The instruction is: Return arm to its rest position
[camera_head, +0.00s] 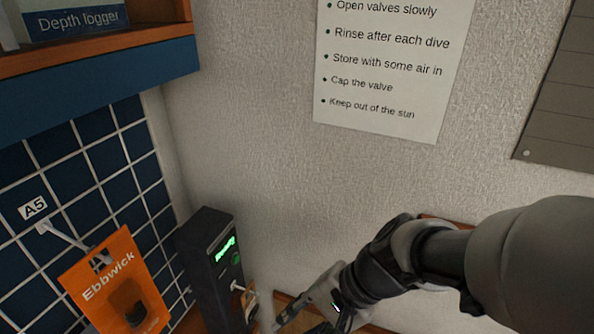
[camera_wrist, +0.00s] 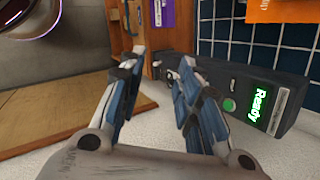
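My arm reaches in from the right in the head view, with my gripper (camera_head: 290,312) low in the picture, near the foot of a dark testbench unit (camera_head: 208,262). In the wrist view my gripper (camera_wrist: 162,72) has its two blue-padded fingers apart, with nothing seen between them. The testbench unit (camera_wrist: 240,95) stands just right of the fingers in that view. Its green display reads "Ready", and a green button (camera_wrist: 229,104) sits beside the display. A small metal fitting at the unit's near end is partly hidden by the right finger.
An orange "Ebbwick" package (camera_head: 118,285) hangs from a hook on the blue tiled panel. A wooden shelf (camera_head: 90,48) with a blue front juts out at upper left. A paper notice (camera_head: 385,75) is on the wall. A wooden board (camera_wrist: 50,105) lies left in the wrist view.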

